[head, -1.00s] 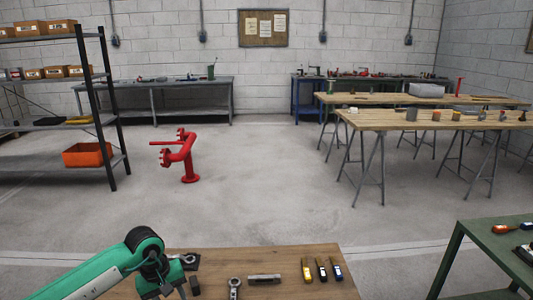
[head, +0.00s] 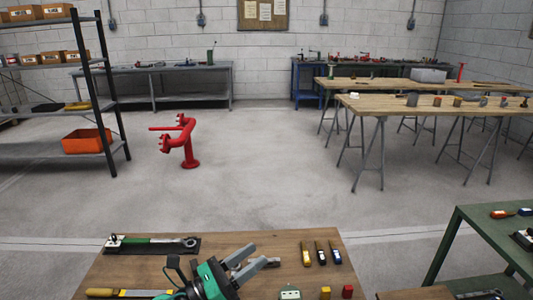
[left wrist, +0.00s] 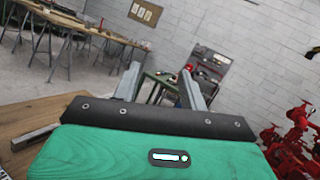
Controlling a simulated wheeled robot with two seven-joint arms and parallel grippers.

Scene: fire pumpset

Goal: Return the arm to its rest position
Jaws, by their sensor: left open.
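My left gripper (head: 261,256) is low in the head view, above the wooden bench top (head: 300,239). It is open, with its two grey fingers pointing up and right, and nothing shows between them. In the left wrist view its fingers (left wrist: 160,76) stand apart beyond the teal gripper body. A grey metal piece (head: 272,262) on the bench is partly hidden behind the fingers. My right gripper does not show.
A green-handled wrench (head: 155,241) lies on a black mat at the bench's far left. A yellow-handled tool (head: 105,292) lies nearer. Several markers (head: 321,253) and small coloured blocks (head: 347,291) are at the right. A green table (head: 465,230) stands further right.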

